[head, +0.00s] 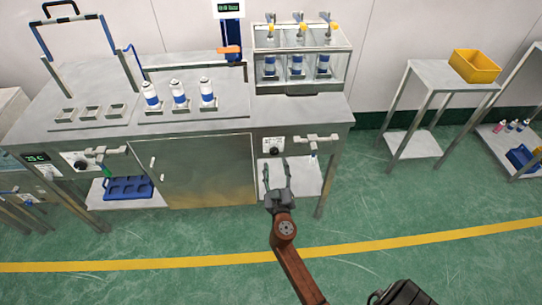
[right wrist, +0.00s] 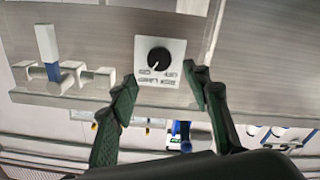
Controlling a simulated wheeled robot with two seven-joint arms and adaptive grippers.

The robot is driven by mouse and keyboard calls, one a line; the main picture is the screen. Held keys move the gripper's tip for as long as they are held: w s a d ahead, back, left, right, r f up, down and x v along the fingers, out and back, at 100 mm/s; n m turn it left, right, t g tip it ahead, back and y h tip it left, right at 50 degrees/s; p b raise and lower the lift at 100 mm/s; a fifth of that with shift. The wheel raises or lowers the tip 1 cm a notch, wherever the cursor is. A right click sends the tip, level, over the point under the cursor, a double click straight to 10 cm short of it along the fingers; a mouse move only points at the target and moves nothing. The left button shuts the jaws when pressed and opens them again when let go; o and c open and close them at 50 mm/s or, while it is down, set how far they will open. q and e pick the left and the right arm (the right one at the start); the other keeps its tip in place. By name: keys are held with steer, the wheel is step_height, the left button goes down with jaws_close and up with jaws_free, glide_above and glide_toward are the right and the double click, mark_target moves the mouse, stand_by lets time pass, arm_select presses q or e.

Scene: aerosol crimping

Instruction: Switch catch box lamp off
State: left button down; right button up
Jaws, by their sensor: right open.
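The lamp switch is a black round knob (right wrist: 159,58) on a white plate (right wrist: 178,86) printed with OFF, ON and LAMP, upside down in the right wrist view. Its pale mark appears to point to the ON side. In the head view the plate (head: 273,145) is on the bench front, right of the cabinet door. My right gripper (head: 276,162) is open and empty in front of the plate. In the right wrist view its fingertips (right wrist: 163,85) flank the plate's lower part, apart from the knob. My left gripper is out of view.
A white valve-like fitting (head: 314,138) sits right of the plate. A clear box (head: 300,62) with three bottles stands above. Another knob panel (head: 76,161) is at the bench's left. A side table (head: 440,72) with a yellow bin stands right.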

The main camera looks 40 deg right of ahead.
mark_target(273, 152)
steer(key=x, duration=0.7)
steer(key=shift+a, duration=0.1)
steer(key=shift+c, duration=0.3)
steer(key=shift+f, duration=0.1)
steer(key=c, duration=1.1)
steer(key=shift+a, duration=0.15)
